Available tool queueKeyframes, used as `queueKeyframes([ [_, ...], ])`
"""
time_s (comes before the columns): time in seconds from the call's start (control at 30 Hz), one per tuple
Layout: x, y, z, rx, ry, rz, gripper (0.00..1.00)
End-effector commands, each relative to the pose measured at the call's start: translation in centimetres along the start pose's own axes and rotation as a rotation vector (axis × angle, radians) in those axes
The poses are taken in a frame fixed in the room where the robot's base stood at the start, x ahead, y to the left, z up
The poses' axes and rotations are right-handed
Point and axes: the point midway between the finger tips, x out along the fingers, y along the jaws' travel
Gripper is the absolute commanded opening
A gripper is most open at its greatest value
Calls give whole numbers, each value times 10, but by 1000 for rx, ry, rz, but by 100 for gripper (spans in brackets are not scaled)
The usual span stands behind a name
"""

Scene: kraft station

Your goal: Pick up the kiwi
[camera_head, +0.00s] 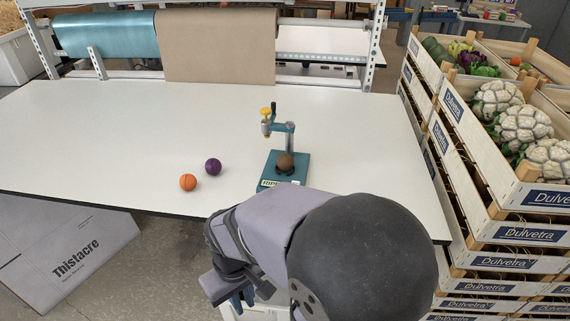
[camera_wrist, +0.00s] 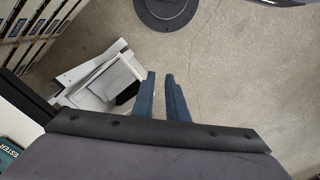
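The brown kiwi (camera_head: 285,162) sits on the teal base of a small bench tester (camera_head: 282,181), beneath its upright arm and yellow-topped head. My gripper's blue fingers show in the wrist view (camera_wrist: 161,76), apart with a narrow empty gap, pointing over the floor. In the head view my gripper (camera_head: 243,298) is partly hidden by my arm, low in front of the table's front edge, well away from the kiwi. The kiwi is not in the wrist view.
An orange ball (camera_head: 188,182) and a purple ball (camera_head: 213,166) lie left of the tester on the white table (camera_head: 120,135). Stacked crates (camera_head: 480,205) with cauliflowers stand along the right. Paper rolls (camera_head: 215,45) hang behind. The table's left side is clear.

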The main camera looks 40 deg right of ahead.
Motion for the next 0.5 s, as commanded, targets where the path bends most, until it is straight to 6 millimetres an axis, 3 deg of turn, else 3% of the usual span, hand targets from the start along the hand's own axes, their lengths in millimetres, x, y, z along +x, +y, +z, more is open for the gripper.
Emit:
queueKeyframes([
  [0.03,0,0,0,0,0,0,26],
  [0.17,0,0,0,0,0,0,57],
  [0.5,-1,0,-1,13,1,-1,60],
])
